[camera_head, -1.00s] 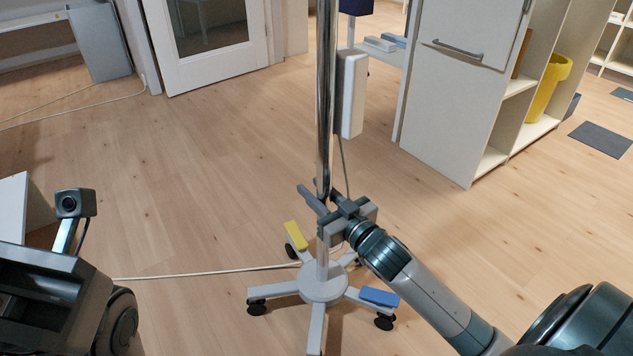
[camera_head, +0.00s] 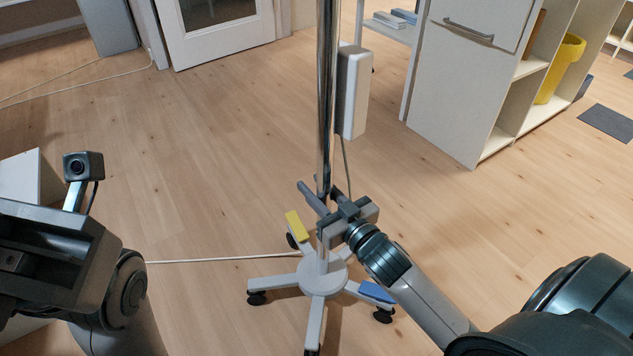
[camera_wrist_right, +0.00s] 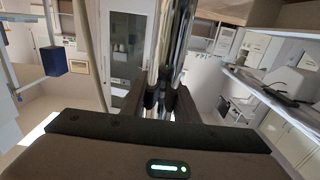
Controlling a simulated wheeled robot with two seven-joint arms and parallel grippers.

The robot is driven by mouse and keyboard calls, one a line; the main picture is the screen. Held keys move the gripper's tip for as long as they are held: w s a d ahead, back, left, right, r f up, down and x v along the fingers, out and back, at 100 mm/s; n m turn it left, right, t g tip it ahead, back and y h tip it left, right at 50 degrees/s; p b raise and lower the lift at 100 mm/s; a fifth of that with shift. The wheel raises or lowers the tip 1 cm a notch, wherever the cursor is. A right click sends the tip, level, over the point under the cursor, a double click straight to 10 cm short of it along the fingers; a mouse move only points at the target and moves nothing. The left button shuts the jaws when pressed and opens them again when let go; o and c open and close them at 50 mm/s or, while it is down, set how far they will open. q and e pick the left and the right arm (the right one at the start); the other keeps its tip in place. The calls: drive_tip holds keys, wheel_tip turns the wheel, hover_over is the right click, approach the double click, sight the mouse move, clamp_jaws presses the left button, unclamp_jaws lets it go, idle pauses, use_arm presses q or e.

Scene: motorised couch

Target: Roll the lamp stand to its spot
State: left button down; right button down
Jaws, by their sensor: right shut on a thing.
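The lamp stand (camera_head: 326,110) stands upright in the middle of the head view, with a chrome pole and a white wheeled base (camera_head: 323,277) on the floor. One base leg carries a yellow piece (camera_head: 296,226) and another a blue piece (camera_head: 377,291). A white box (camera_head: 352,92) is fixed to the pole. My right gripper (camera_head: 323,197) is shut on the pole low down, above the base. In the right wrist view the pole (camera_wrist_right: 173,50) rises between the fingers (camera_wrist_right: 167,100). My left arm is at the lower left; its gripper's jaws cannot be made out.
A pale cable (camera_head: 220,259) runs along the floor from the base to the left. A white cabinet (camera_head: 455,90) with open shelves stands at the right, with a yellow bin (camera_head: 562,68). A glass-paned door (camera_head: 215,30) is at the back. The wooden floor between is clear.

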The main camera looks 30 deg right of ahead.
idle(0.3)
drive_tip(key=s+a+p, duration=0.3)
drive_tip(key=s+a, duration=0.4)
drive_tip(key=shift+s+p, duration=0.2)
drive_tip(key=shift+p, duration=0.2)
idle(0.7)
idle(0.3)
drive_tip(key=shift+s+a+p, duration=0.7)
drive_tip(key=shift+s+a, duration=0.65)
drive_tip(key=shift+s, duration=0.3)
drive_tip(key=c, duration=1.3)
unclamp_jaws()
